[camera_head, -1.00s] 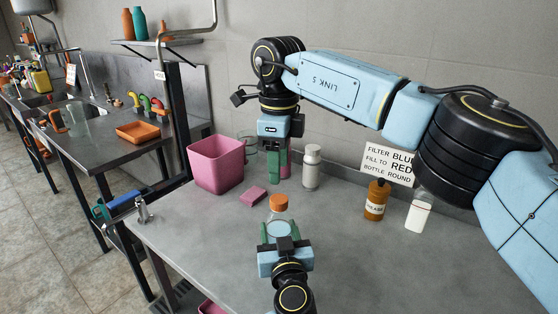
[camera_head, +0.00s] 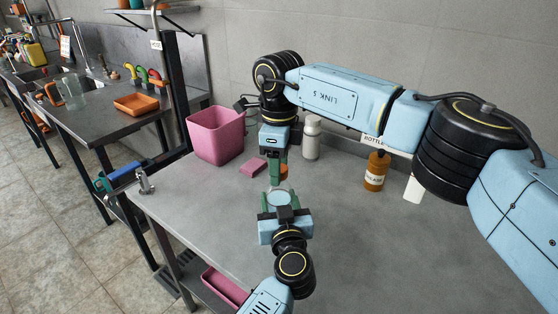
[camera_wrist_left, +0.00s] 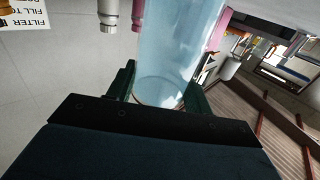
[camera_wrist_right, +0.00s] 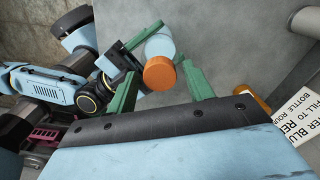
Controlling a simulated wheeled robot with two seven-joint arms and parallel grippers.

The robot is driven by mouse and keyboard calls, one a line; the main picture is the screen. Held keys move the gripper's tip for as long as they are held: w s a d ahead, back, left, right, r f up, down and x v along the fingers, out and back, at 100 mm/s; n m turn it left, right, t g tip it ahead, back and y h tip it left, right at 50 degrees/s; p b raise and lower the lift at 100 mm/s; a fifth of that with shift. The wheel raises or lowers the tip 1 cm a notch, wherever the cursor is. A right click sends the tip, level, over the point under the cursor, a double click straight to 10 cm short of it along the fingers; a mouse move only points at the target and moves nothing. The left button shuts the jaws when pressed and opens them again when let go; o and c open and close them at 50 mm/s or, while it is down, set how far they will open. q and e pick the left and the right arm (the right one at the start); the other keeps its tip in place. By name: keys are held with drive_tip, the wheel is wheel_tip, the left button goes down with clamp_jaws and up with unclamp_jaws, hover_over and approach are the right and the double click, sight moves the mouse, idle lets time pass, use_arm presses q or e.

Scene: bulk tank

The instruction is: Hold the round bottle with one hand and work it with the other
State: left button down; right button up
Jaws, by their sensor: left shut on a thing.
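The round bottle (camera_head: 277,198) is clear pale blue with an orange cap (camera_wrist_right: 159,73). My left gripper (camera_head: 280,205) is shut on the bottle and holds it near the table's middle; the bottle also fills the middle of the left wrist view (camera_wrist_left: 180,45). My right gripper (camera_head: 276,170) is over the bottle's top from the back. In the right wrist view its green fingers are spread, one to each side of the cap, with gaps visible. In the head view the right gripper hides most of the cap. I cannot tell whether the fingers reach the cap's height.
A silver-white bottle (camera_head: 311,138), a brown bottle (camera_head: 376,171) and a white bottle (camera_head: 413,189) stand behind and right. The sign (camera_wrist_right: 296,122) is partly hidden. The front right of the table is clear.

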drive_tip(key=c, duration=1.1)
clamp_jaws()
drive_tip(key=shift+m, duration=1)
drive_tip(key=o, duration=1.1)
unclamp_jaws()
drive_tip(key=shift+o, duration=0.2)
wheel_tip(320, 180, up, 12)
